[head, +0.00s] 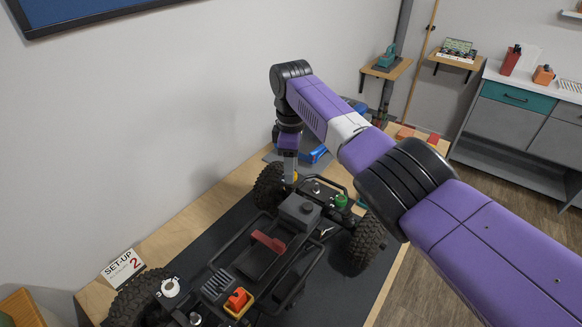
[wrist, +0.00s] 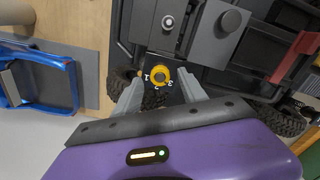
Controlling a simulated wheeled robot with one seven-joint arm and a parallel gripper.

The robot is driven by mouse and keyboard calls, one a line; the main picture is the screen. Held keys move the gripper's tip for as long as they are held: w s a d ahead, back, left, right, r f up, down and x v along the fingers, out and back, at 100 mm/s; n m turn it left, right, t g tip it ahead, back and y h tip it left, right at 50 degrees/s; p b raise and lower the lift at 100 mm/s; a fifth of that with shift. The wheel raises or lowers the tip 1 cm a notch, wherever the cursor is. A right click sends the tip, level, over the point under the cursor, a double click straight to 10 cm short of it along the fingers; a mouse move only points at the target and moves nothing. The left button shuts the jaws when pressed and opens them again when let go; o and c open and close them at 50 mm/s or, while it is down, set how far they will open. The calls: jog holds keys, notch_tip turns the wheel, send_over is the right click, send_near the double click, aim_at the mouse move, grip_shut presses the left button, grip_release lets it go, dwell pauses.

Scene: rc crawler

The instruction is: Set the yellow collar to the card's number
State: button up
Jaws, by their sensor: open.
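The set-up card (head: 122,267) stands at the left end of the bench against the wall and shows a red 2. The yellow collar (wrist: 160,76) is a ring around a grey post on the crawler (head: 262,255). Small white marks 1, 2 and 3 lie along its near side in the wrist view. I cannot tell which mark its pointer meets. In the head view the yellow collar (head: 295,176) is partly hidden by my gripper (head: 290,177). In the wrist view my gripper (wrist: 162,92) is open, its fingers on either side of the collar, with no clear contact.
A green collar (head: 341,201) and a white collar (head: 170,287) sit elsewhere on the crawler. Black frame bars, a grey box (head: 299,209) and a red part (head: 268,241) rise nearby. A blue item (wrist: 40,82) lies beside the crawler in the wrist view.

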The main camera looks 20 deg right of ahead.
jog(key=shift+f, duration=0.55)
grip_shut()
jog(key=shift+m, duration=0.3)
jog(key=m, duration=0.5)
jog(key=m+b, duration=0.1)
jog(key=m, duration=0.5)
dwell(0.4)
